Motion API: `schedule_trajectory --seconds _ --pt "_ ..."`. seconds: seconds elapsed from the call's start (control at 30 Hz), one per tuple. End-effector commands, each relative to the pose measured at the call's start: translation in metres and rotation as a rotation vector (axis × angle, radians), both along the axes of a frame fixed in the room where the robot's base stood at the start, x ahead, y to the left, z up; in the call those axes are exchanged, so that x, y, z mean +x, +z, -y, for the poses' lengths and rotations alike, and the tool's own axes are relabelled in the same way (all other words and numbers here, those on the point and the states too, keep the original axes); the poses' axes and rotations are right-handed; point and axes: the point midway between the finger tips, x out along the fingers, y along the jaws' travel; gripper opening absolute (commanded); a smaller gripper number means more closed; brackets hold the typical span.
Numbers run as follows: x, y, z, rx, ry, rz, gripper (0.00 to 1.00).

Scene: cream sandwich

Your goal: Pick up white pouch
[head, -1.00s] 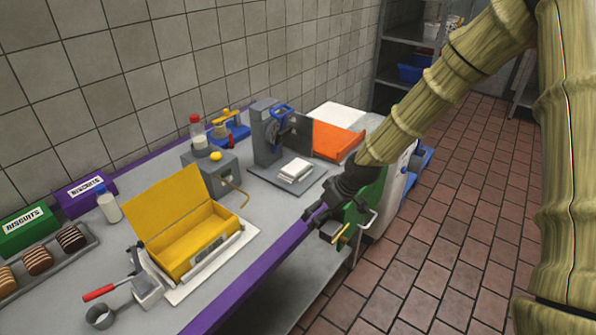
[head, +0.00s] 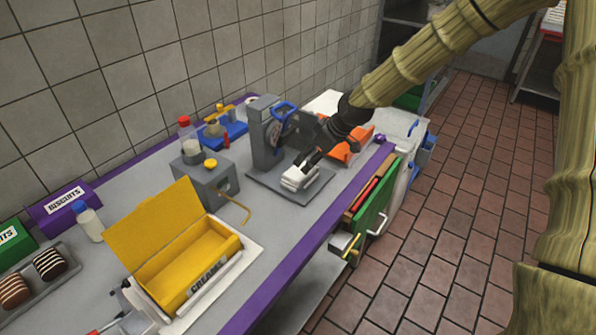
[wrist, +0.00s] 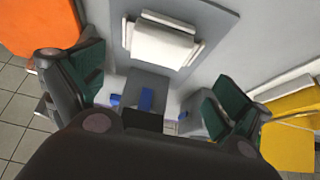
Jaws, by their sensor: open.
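The white pouch (head: 294,180) lies on the grey base plate (head: 318,190) of a press-like machine with a blue handle (head: 284,108). In the head view my gripper (head: 304,167) is close above the pouch and hides part of it. In the wrist view the pouch (wrist: 163,44) looks like a small white stack, ahead of my fingertips and roughly centred between them. My gripper (wrist: 158,88) is open with its green-padded fingers wide apart. Nothing is between them in its grasp. I cannot tell whether a finger touches the pouch.
The machine's grey upright (head: 264,135) stands beside my gripper. An orange object (head: 345,148) lies just behind it. An open yellow box (head: 195,270) marked CREAMS is at the front left, with a grey block (head: 208,183) behind it.

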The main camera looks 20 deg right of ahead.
Motion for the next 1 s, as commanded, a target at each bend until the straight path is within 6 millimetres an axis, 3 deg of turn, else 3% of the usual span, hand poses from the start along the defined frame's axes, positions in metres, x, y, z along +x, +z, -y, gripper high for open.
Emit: schedule_trajectory --seconds 0.2,0.57,1.0 --pt "0.008 -0.020 -0.003 0.000 -0.005 -0.003 1.00" --pt "0.014 -0.032 -0.011 0.000 -0.003 -0.002 1.00" --pt "0.031 -0.064 -0.027 0.000 -0.001 0.000 1.00"
